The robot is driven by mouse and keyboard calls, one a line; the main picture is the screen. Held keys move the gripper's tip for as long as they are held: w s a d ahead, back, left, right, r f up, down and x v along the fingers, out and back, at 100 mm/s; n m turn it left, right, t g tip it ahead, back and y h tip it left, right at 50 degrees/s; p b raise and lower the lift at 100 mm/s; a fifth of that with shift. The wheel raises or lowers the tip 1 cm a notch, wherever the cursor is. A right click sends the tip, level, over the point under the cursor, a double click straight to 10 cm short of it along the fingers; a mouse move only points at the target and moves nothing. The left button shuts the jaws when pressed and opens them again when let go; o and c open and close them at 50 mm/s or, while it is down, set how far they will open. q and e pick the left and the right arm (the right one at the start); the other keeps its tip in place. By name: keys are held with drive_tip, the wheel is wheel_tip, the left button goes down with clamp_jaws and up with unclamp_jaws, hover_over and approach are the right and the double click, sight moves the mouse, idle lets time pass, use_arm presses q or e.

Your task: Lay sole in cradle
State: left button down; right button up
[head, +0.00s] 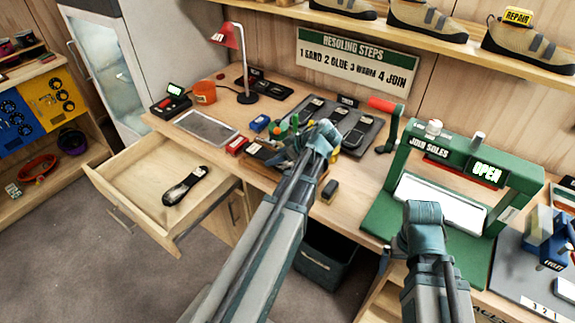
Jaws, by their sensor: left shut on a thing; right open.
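My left gripper (303,150) is over the workbench's front part, among small tools and blocks. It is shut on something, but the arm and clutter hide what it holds. My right gripper (424,228) is open in front of the green press; its wrist hides the fingers. A dark sole-shaped piece with a pale patch (184,186) lies in the open drawer. Several dark sole-like pieces lie on a dark tray (372,128) at the back of the bench. The green press (402,165) reads "JOIN SOLES" and "OPEN", with a pale pad (440,203) inside. I cannot tell which part is the cradle.
The open drawer (113,172) juts out at the left. A red lamp (241,60), an orange cup (204,92) and a grey mat (206,131) stand or lie on the bench's left. A dark bin (325,262) is below. A blue device (547,240) stands at the right.

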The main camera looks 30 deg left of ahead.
sight(288, 164)
use_arm(q)
drive_tip(key=shift+w+d+f, duration=0.1)
drive_tip(key=shift+w+d, duration=0.6)
drive_tip(key=shift+d, duration=0.15)
drive_tip(key=f+b, duration=0.4)
drive_tip(key=shift+w+d, duration=0.25)
drive_tip(key=shift+d, duration=0.15)
drive_tip(key=shift+r, duration=0.2)
drive_tip(key=shift+c, duration=1.4)
unclamp_jaws()
drive_tip(key=p+v, duration=0.8)
drive_tip(key=v, duration=0.4)
drive_tip(key=shift+p, duration=0.4)
drive_tip(key=shift+f, duration=0.1)
